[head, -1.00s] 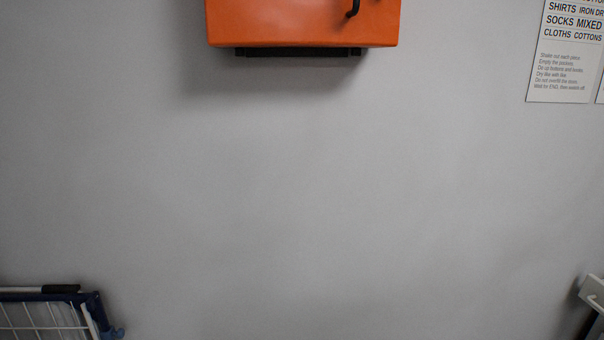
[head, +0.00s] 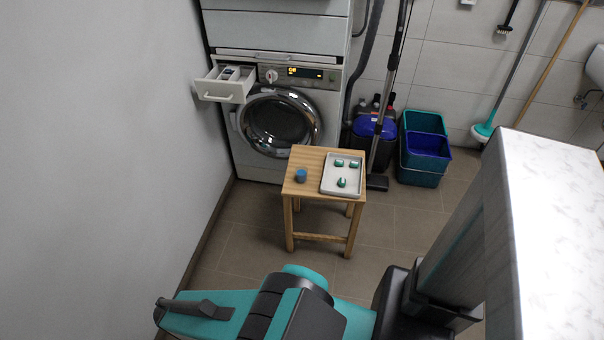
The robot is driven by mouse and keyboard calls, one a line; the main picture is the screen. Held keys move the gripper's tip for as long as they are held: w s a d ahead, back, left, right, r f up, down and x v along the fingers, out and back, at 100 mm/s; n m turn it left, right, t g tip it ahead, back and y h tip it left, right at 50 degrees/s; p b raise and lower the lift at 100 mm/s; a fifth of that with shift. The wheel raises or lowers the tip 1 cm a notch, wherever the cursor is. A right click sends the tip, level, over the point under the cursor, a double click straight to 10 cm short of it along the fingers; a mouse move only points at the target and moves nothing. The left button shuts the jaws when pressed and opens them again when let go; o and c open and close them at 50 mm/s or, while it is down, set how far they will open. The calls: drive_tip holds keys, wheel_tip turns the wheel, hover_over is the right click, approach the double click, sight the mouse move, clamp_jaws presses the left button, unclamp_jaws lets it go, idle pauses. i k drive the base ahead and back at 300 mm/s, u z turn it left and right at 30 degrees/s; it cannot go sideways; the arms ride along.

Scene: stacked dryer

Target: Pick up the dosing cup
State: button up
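The dosing cup appears to be the small blue round cup (head: 301,175), standing near the left front of the top of a small wooden table (head: 306,159). My teal and black arm spans the bottom of the head view, in front of the table and well short of the cup. I cannot make out my gripper's fingers in this view. Nothing touches the cup.
Behind the table stands a washer (head: 327,125) with its detergent drawer (head: 222,86) pulled out. Blue and teal buckets (head: 424,172) and an upright vacuum (head: 376,145) stand right of it. A wall (head: 110,150) lines the left; a pale marbled surface (head: 562,230) juts in at right.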

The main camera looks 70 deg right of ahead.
sight(301, 171)
drive_tip(key=u, duration=0.85)
drive_tip(key=k, duration=0.15)
drive_tip(key=z, duration=2.85)
drive_tip(key=k, duration=0.75)
drive_tip(key=z, duration=0.1)
drive_tip(key=i, duration=0.5)
drive_tip(key=z, duration=0.05)
